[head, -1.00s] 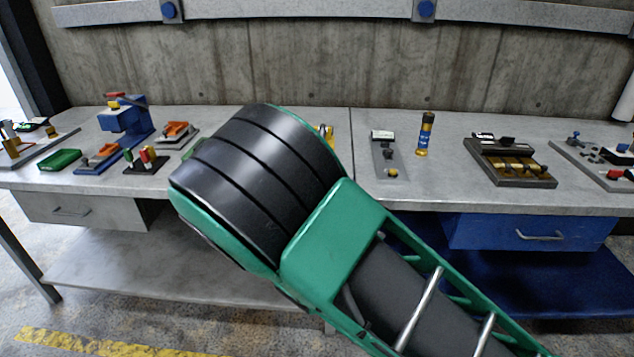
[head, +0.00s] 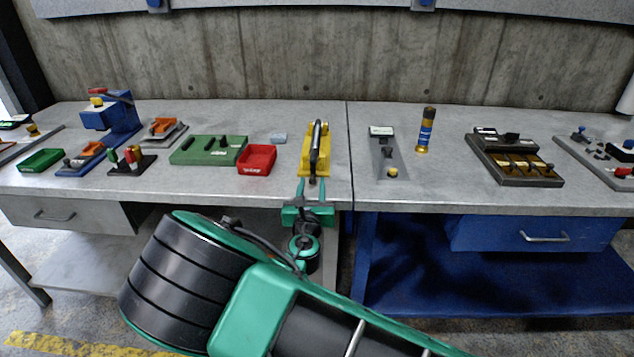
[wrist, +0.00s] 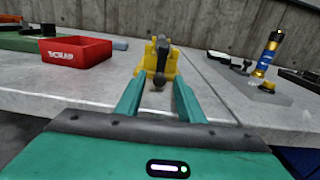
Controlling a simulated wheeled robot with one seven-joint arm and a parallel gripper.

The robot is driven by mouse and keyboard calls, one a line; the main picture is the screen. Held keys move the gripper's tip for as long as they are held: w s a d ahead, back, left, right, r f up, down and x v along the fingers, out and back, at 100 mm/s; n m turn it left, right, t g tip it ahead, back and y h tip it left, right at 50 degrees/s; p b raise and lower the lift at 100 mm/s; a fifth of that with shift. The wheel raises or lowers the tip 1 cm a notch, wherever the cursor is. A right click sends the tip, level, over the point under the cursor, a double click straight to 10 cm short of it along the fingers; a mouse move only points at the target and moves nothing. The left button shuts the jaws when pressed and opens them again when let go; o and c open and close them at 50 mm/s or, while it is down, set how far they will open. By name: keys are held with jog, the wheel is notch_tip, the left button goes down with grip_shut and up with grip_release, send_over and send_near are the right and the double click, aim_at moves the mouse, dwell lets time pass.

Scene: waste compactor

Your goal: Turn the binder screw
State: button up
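A yellow fixture (head: 305,160) with a long dark bar (head: 318,140) along its top stands near the front of the bench, just left of the seam. I take it to be the binder, but no label confirms this. In the wrist view the yellow fixture (wrist: 149,66) is straight ahead, with a dark rounded bar end (wrist: 159,82) pointing at me. My gripper (head: 315,184) is at the bench's front edge, just short of the fixture. In the wrist view my gripper (wrist: 158,90) is open, with the bar end appearing between its green fingers. Contact cannot be told.
A red bin (head: 257,159) and a green block (head: 205,150) stand left of the fixture. A grey plate with a yellow knob (head: 392,173) and a blue-yellow cylinder (head: 426,130) stand right. The bench's front edge (head: 250,199) lies below my gripper.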

jog(key=shift+w, duration=1.3)
